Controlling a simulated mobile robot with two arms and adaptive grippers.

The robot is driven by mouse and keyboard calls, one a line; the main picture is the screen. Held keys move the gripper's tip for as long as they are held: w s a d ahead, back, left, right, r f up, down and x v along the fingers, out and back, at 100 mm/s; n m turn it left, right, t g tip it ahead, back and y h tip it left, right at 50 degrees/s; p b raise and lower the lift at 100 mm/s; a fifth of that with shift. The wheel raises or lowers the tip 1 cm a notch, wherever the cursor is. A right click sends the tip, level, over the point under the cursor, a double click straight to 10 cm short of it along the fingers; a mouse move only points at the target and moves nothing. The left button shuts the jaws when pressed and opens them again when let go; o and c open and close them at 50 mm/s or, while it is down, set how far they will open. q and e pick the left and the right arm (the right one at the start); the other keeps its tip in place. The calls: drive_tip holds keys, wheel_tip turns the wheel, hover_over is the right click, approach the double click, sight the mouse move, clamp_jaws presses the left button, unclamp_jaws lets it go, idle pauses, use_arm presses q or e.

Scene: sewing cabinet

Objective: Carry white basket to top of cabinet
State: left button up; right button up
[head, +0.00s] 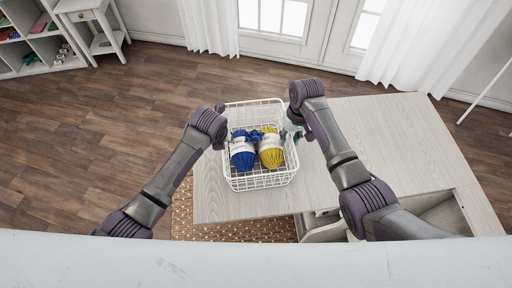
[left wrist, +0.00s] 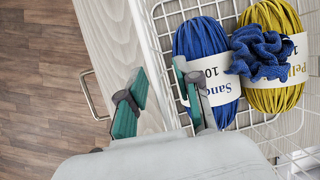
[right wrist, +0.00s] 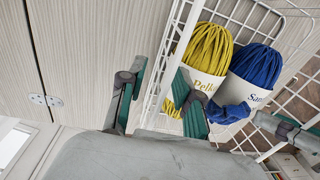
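The white wire basket (head: 262,183) is over the left part of the pale wooden cabinet top (head: 395,145). I cannot tell whether it rests on it. It holds a blue yarn skein (head: 242,155) and a yellow yarn skein (head: 270,153), with a small dark blue knitted piece. My left gripper (left wrist: 163,98) is at the basket's left side, its green fingers apart, one on each side of the wire wall. My right gripper (right wrist: 160,95) is at the right side, fingers likewise apart astride the wall. In the head view the wrists largely hide both grippers.
The cabinet top is bare to the right of the basket. A drawer or door (head: 325,233) stands out at the cabinet's near side, above a woven rug (head: 235,232). A white shelf (head: 40,50) and a small side table (head: 95,20) stand far left. Wooden floor (head: 120,100) is clear at left.

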use_arm(q)
drive_tip(key=shift+f, duration=0.25)
use_arm(e)
drive_tip(key=shift+s+f, duration=0.15)
drive_tip(key=shift+f, duration=0.15)
use_arm(q)
clamp_jaws()
use_arm(e)
clamp_jaws()
use_arm(q)
drive_tip(key=shift+w, duration=0.1)
